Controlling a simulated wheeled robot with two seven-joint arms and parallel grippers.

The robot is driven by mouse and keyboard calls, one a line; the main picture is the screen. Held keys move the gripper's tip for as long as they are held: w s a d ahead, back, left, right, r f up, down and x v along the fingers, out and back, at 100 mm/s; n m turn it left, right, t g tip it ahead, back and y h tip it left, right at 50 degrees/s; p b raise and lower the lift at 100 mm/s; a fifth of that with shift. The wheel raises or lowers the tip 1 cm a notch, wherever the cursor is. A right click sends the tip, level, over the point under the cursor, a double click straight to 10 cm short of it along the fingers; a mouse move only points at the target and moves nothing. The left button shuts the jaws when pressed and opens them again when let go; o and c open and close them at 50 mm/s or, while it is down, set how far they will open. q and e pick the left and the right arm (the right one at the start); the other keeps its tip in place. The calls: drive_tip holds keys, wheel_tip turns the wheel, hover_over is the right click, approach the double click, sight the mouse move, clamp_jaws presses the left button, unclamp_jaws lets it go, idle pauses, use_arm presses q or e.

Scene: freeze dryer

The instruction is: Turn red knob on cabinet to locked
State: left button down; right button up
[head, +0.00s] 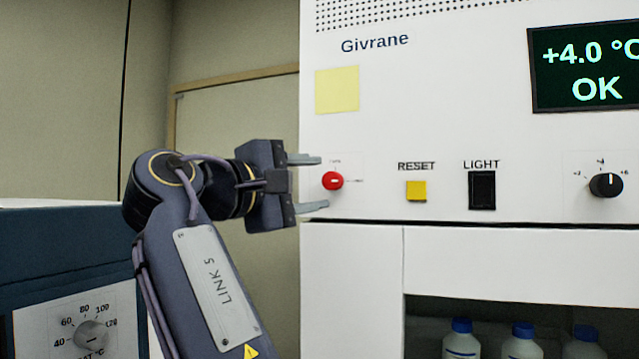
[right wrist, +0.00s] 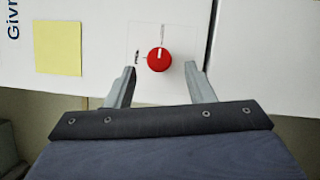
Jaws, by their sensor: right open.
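The red knob (head: 333,181) is a small round knob with a white mark, on the white cabinet's (head: 440,120) front panel, left of the RESET button. It also shows in the right wrist view (right wrist: 158,59), where its white mark points up toward one of two small labels. In the head view that label lies to the knob's right; the other is above it. The label text is too small to read. My right gripper (head: 323,182) is open, its fingers above and below the knob, level with it. In the wrist view the fingertips (right wrist: 160,73) stand apart from the knob's sides.
A yellow RESET button (head: 416,190), a black LIGHT switch (head: 482,190) and a black dial (head: 606,185) sit right of the knob. A yellow note (head: 337,90) is above it. Blue-capped bottles (head: 462,343) stand below. A blue appliance (head: 60,245) is at the left.

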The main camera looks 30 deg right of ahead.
drive_tip(key=v, duration=0.5)
drive_tip(key=shift+s+a, duration=0.1)
drive_tip(key=shift+a, duration=0.15)
drive_tip(key=shift+f, duration=0.1)
